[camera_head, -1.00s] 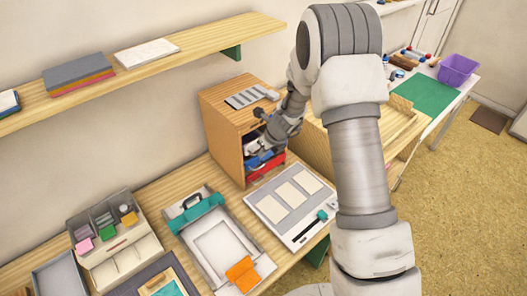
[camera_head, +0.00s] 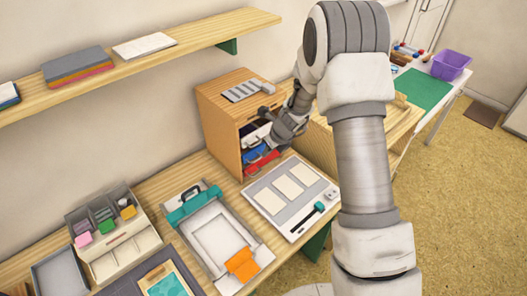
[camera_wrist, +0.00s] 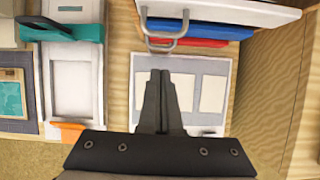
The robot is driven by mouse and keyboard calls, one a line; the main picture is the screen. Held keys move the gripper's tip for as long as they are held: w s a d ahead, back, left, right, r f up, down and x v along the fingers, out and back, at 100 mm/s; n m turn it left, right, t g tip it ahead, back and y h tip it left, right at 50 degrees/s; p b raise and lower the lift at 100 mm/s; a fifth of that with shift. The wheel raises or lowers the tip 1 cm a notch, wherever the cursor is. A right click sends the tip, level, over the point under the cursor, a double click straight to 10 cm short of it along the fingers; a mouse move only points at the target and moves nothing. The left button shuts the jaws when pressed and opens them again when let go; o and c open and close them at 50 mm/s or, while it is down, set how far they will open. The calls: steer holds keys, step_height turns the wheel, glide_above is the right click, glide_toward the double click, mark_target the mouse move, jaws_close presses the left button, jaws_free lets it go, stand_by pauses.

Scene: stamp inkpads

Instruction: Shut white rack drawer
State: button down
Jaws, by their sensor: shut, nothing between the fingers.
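The wooden rack (camera_head: 222,126) stands on the bench against the wall, with its drawers facing my arm. The white drawer (camera_wrist: 230,12) is at the top of the wrist view, above the blue drawer (camera_wrist: 205,28) and the red drawer (camera_wrist: 190,42). Its front seems to stand out past those two, so it looks partly open. In the head view, the white drawer (camera_head: 257,134) is partly hidden by my wrist. My gripper (camera_wrist: 160,74) is shut and empty, in front of the drawers and apart from the grey handles in the wrist view.
A panel with pale pads (camera_head: 289,188) lies on the bench in front of the rack. A grey tray with a teal clamp (camera_head: 190,203) and an orange piece (camera_head: 242,265) is to its left. A wooden shelf (camera_head: 215,33) runs along the wall.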

steer(key=s+d+r+n, duration=0.1)
steer(key=s+r+n, duration=0.65)
steer(key=r, duration=0.45)
steer(key=s+d+r+n, duration=0.1)
steer(key=s+r+n, duration=0.65)
steer(key=r, duration=0.55)
steer(key=s+d+r+n+h, duration=0.1)
steer(key=s+d+r+n, duration=0.1)
steer(key=s+n, duration=0.5)
steer(key=s+d+r+n+t+h, duration=0.1)
steer(key=s+d+r+n+h, duration=0.1)
steer(key=s+n, duration=0.5)
steer(key=s, duration=0.4)
steer(key=shift+d+r, duration=0.3)
steer(key=shift+d, duration=0.05)
